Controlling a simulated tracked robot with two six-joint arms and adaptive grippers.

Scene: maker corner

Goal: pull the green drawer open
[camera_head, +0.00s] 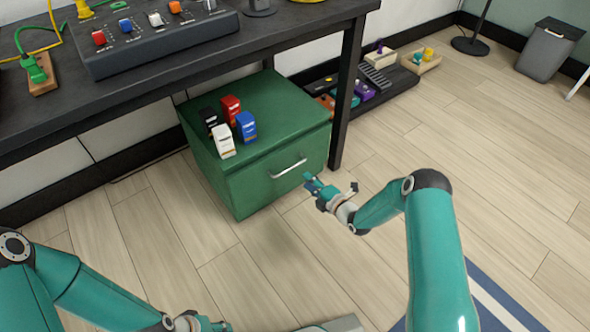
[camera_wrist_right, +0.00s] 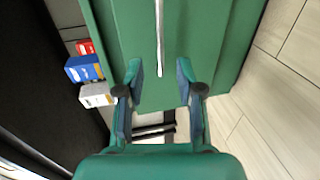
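The green drawer (camera_head: 275,178) is the front of a low green cabinet (camera_head: 272,98) under the dark bench, and it looks shut. Its silver bar handle (camera_head: 289,169) runs across the front; in the right wrist view the handle (camera_wrist_right: 159,38) lies just ahead of the fingers. My right gripper (camera_head: 330,186) is in front of the drawer, to the right of and below the handle. In the right wrist view my right gripper (camera_wrist_right: 160,80) is open, with nothing between its fingers. My left gripper (camera_head: 205,324) is at the bottom edge, mostly cut off.
Several small boxes, including a white one (camera_head: 223,140) and a blue one (camera_head: 246,126), stand on the cabinet. The bench leg (camera_head: 346,95) is close to its right side. The wooden floor in front is clear.

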